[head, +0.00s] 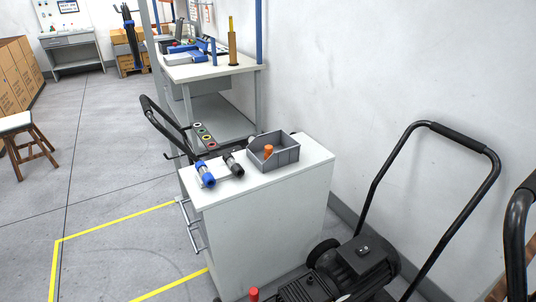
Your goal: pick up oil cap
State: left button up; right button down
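No part named as an oil cap can be identified for sure. A small orange piece (269,151) stands in a grey open bin (285,157) on top of the white cabinet (265,205). Neither of my grippers is in view.
Blue and black cylindrical tools (205,174) and a strip with coloured rings (204,136) lie left of the bin. A black handle (430,128) rises at right. A workbench (205,70) stands behind. The floor at left, with yellow lines (110,228), is open around a stool (20,135).

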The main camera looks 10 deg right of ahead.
aim_at(269, 149)
jog(key=z, duration=1.2)
jog(key=k, duration=1)
jog(key=u, duration=1.85)
jog(key=i, duration=4.3)
